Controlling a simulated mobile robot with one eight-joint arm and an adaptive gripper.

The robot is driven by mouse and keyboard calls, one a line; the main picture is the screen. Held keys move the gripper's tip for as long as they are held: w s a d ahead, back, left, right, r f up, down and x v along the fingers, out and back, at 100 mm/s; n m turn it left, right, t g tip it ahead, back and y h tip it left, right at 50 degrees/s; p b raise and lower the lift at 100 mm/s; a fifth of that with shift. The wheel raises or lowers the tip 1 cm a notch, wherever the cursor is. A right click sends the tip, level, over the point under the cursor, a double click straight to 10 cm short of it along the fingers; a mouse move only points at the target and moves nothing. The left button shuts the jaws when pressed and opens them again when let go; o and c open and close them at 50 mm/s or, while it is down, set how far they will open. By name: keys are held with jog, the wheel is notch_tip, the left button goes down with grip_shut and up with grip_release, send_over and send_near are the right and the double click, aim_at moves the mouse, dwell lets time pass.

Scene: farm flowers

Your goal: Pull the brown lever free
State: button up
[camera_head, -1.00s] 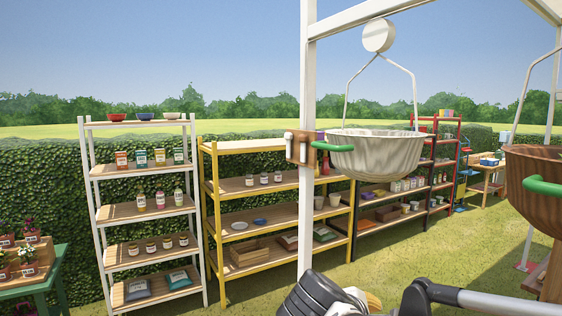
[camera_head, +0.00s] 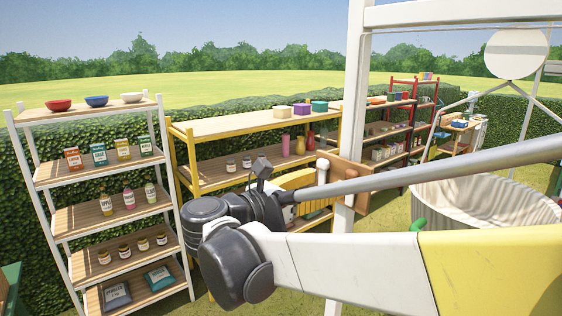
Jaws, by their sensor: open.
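A brown wooden piece (camera_head: 346,172) is fixed to the white post in the camera_head view, with a pale upright cylinder (camera_head: 322,170) at its left end. I cannot tell which part of it is the lever, and my arm covers its lower edge.
The white post (camera_head: 356,90) stands just beyond my arm. A white shelf (camera_head: 62,225) and a yellow shelf (camera_head: 240,127) with goods stand behind on the left.

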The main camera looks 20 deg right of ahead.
aim_at(349, 173)
jog(key=p+x, duration=0.1)
jog(key=x, duration=0.8)
jog(key=shift+f, duration=0.1)
jog(key=shift+a, duration=0.15)
grip_shut()
